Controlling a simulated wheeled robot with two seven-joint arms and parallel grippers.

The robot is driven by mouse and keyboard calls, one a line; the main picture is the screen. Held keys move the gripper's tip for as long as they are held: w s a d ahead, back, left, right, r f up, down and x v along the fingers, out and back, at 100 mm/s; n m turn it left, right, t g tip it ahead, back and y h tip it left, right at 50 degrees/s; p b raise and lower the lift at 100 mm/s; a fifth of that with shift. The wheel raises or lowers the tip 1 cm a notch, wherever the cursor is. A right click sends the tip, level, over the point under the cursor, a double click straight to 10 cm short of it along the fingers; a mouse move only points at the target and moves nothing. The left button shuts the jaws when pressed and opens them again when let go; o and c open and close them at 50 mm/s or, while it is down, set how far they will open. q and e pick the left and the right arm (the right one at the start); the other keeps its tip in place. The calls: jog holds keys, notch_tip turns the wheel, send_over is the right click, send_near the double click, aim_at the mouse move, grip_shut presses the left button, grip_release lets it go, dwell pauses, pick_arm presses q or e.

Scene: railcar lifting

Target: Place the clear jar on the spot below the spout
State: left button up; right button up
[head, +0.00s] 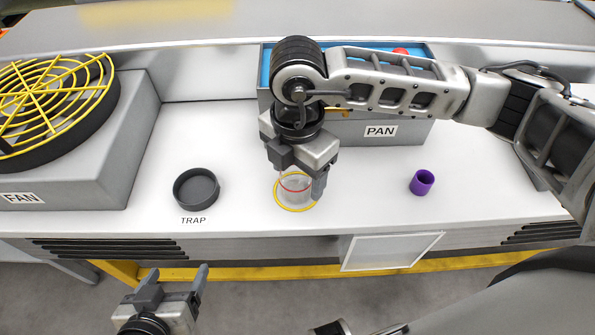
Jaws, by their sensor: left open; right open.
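The clear jar (295,192), with a red band near its top, stands on the white bench within a yellow ring (281,205) marked on the surface. My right gripper (302,185) is over the jar with its fingers pointing down; it is open, and one finger shows at the jar's right side. Whether the fingers touch the jar cannot be told. My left gripper (177,276) is open and empty, low in front of the bench. The spout is not clearly visible; my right arm and gripper cover the area above the jar.
A dark round cup (196,189) stands by the TRAP label. A purple cup (422,182) stands to the right. A grey box labelled PAN (345,130) is behind my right gripper. A fan housing with a yellow grille (105,165) fills the left. Clear bench lies between these.

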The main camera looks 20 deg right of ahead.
notch_tip(320, 180, up, 11)
dwell(0.3)
dwell(0.4)
